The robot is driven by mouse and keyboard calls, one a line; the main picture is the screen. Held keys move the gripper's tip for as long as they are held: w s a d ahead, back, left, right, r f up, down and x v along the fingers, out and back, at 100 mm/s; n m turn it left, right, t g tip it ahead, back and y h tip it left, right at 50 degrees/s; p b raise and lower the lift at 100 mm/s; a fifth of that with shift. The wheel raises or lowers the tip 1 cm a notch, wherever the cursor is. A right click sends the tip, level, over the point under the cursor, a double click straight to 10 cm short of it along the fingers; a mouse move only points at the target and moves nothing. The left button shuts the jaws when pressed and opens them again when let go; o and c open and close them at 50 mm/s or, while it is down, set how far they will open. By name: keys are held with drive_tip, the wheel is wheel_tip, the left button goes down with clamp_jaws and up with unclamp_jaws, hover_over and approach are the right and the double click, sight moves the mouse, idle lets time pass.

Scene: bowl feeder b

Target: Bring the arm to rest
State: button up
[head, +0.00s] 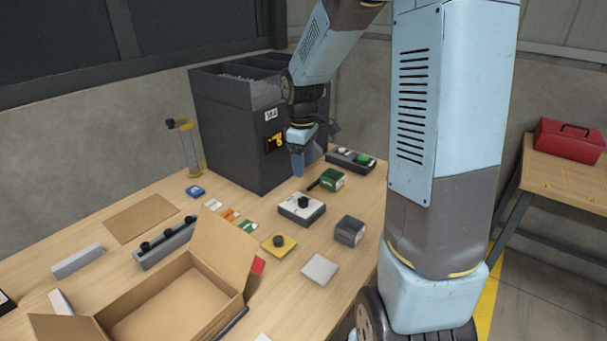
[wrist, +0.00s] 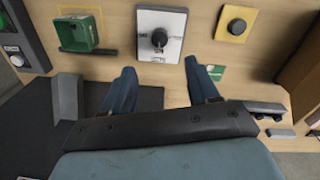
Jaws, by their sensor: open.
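My arm comes in from the top right of the head view and hangs down over the table. My gripper (head: 298,165) points down in front of the dark bowl feeder housing (head: 222,135). In the wrist view my gripper (wrist: 163,85) shows two blue fingers spread wide apart with nothing between them. A white box with a black knob (wrist: 161,38) lies beyond the fingertips; it also stands on the table in the head view (head: 301,209). The gripper appears above the table, apart from these things.
A green box (head: 332,180), a grey cube (head: 349,231) and a yellow plate with a knob (head: 278,244) stand nearby. An open cardboard box (head: 225,252) is at the front. A switch panel (head: 351,160) sits at the back right. A red toolbox (head: 570,141) is on another table.

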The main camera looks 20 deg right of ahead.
drive_tip(key=shift+r, duration=0.45)
drive_tip(key=shift+r, duration=0.1)
drive_tip(key=s+r+m+t, duration=0.2)
drive_tip(key=s+r+m, duration=0.3)
drive_tip(key=s, duration=0.7)
drive_tip(key=s+r+m+t, duration=0.3)
drive_tip(key=s+r+m, duration=0.1)
drive_tip(key=s+r, duration=0.6)
drive_tip(key=shift+s+m, duration=0.4)
drive_tip(key=shift+s, duration=0.65)
